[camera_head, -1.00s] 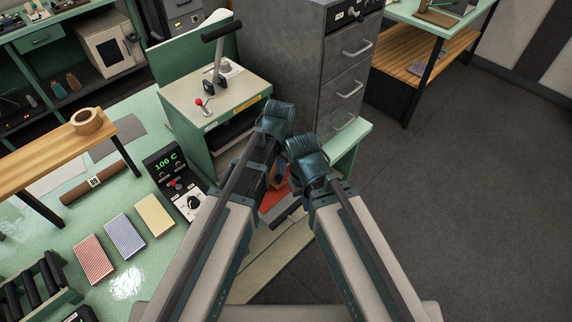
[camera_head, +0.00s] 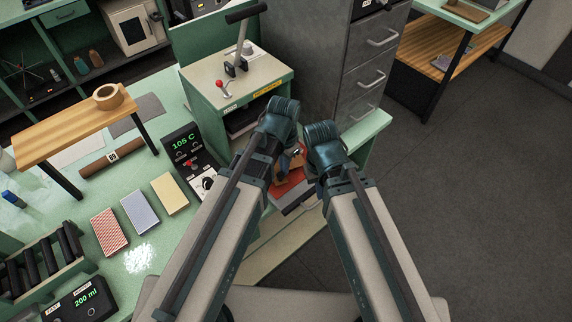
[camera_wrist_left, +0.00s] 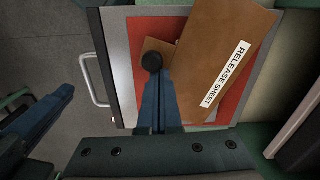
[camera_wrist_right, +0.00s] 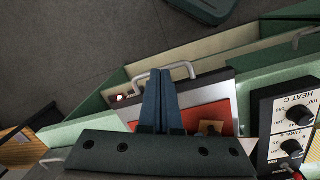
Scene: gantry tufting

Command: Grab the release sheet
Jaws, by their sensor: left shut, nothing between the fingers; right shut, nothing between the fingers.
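The brown release sheet (camera_wrist_left: 222,55), with a white printed label, lies across the red bed of a grey-framed tray in the left wrist view. A small tan square with a black knob (camera_wrist_left: 152,62) is beside it. My left gripper (camera_wrist_left: 157,85) is shut and empty, over the tray beside the sheet, its tips close to the knob. My right gripper (camera_wrist_right: 158,85) is shut and empty over the tray's handle side in the right wrist view. The red bed (camera_head: 287,188) shows between my arms in the head view.
The press with a black lever handle (camera_head: 245,15) stands behind my left arm. A grey drawer cabinet (camera_head: 330,60) is behind my right arm. The heat control box (camera_head: 190,160), coloured pads (camera_head: 140,211) and a wooden shelf with tape (camera_head: 108,97) are at left. Open floor lies right.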

